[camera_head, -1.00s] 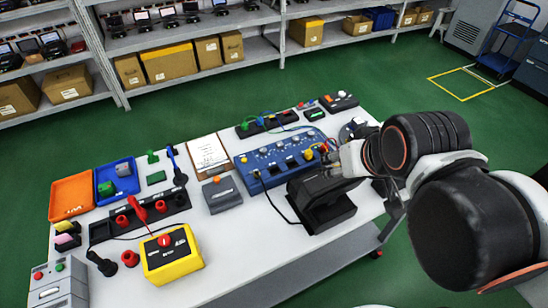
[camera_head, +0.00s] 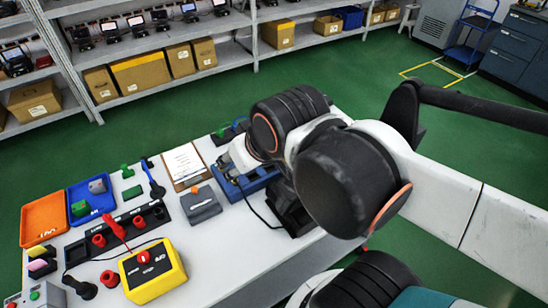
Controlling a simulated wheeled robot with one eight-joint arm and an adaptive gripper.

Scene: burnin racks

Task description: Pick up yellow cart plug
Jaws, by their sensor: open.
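A yellow box (camera_head: 152,284) with a black face and a red knob (camera_head: 143,256) stands at the front of the white table. A red probe-like piece (camera_head: 115,226) leans over the black socket strip (camera_head: 128,228) behind it.
An orange tray (camera_head: 44,218) and a blue tray (camera_head: 91,201) stand at the left. A clipboard (camera_head: 184,163) and a grey box (camera_head: 201,207) stand mid-table. Black cables run over the white table (camera_head: 215,250). Bare table lies right of the yellow box.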

